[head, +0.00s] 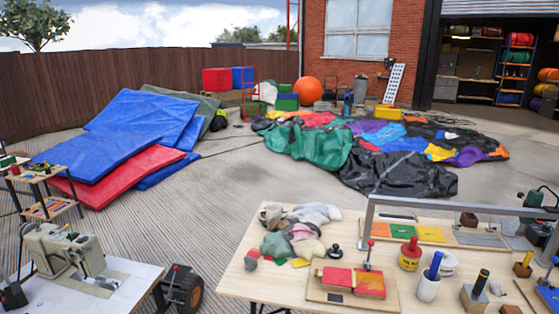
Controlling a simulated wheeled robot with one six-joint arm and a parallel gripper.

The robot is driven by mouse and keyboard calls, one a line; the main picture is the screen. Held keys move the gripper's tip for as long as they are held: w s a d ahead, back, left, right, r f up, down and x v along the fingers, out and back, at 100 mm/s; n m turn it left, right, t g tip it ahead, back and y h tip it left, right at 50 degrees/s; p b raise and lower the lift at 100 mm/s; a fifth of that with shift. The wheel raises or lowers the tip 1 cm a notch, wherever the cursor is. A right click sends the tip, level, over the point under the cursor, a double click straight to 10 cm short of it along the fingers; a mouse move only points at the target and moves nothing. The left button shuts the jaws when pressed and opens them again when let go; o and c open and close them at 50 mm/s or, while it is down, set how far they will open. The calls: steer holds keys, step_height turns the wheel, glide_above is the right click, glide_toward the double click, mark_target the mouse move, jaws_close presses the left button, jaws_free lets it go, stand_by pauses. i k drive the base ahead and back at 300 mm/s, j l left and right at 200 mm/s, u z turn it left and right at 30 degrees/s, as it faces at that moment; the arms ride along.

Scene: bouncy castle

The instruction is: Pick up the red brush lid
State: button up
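A red lid (411,244) with a raised middle sits on a yellow pot (409,262). It looks like the red brush lid, but no brush shows. The pot stands upright on the light wooden workbench (240,283) at the lower right in the head view. The lid appears seated on top of the pot. My gripper is not in this view.
A white cup (428,289) with a blue handle is in front. A red press-like tool (354,279) lies left. A grey metal frame (460,208) spans the bench behind. Cloth scraps (300,232) lie left.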

mark_target(411, 250)
steer(key=i+l+u, duration=0.1)
steer(key=l, duration=0.25)
steer(key=i+l, duration=0.2)
steer(key=l, duration=0.15)
steer(key=i+l+u, duration=0.15)
steer(key=l, duration=0.2)
steer(key=i+l+u, duration=0.1)
steer(key=l, duration=0.25)
steer(key=i+l+u, duration=0.1)
steer(key=l, duration=0.3)
steer(key=i+l, duration=0.2)
steer(key=l, duration=0.2)
steer(key=i+l+u, duration=0.15)
steer(key=l, duration=0.2)
